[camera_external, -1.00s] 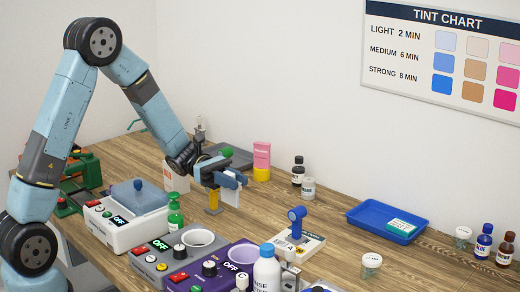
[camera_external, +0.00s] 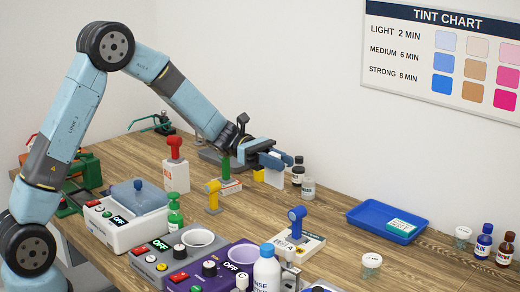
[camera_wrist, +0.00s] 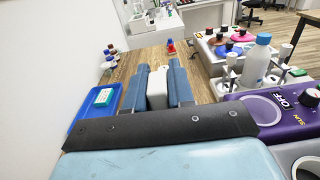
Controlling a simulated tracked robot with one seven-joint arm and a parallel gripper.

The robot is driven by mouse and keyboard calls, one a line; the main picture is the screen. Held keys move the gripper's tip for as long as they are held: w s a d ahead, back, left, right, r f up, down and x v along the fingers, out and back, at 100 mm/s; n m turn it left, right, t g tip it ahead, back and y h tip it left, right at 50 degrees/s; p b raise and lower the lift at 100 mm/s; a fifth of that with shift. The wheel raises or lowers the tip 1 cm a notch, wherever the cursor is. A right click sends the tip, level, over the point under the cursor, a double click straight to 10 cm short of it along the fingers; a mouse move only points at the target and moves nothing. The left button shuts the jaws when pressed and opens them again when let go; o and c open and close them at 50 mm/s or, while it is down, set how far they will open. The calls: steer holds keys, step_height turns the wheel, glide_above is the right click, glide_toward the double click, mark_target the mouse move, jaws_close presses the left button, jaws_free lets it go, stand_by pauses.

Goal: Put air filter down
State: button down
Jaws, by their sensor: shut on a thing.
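The lower edge of the white piece appears above the wooden table. In the wrist view, my gripper (camera_wrist: 158,66) has its two blue-grey fingers on either side of the white air filter (camera_wrist: 158,86). Most of the filter is hidden by the fingers, so its full shape cannot be told.
A blue tray (camera_external: 365,217) with a teal box (camera_external: 404,227) lies farther right. A blue-headed tool (camera_external: 297,213) stands on a white base in front. Bare table lies between the bottles and the tray.

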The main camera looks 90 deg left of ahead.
steer(key=w+d, duration=0.3)
steer(key=w, duration=0.9)
steer(key=w+d, duration=0.4)
steer(key=w, duration=0.7)
steer(key=f, duration=1.4)
steer(key=shift+s+a+f, duration=0.15)
steer(key=shift+a+f, duration=0.15)
steer(key=shift+f, duration=0.1)
steer(key=c, duration=1)
jaws_free()
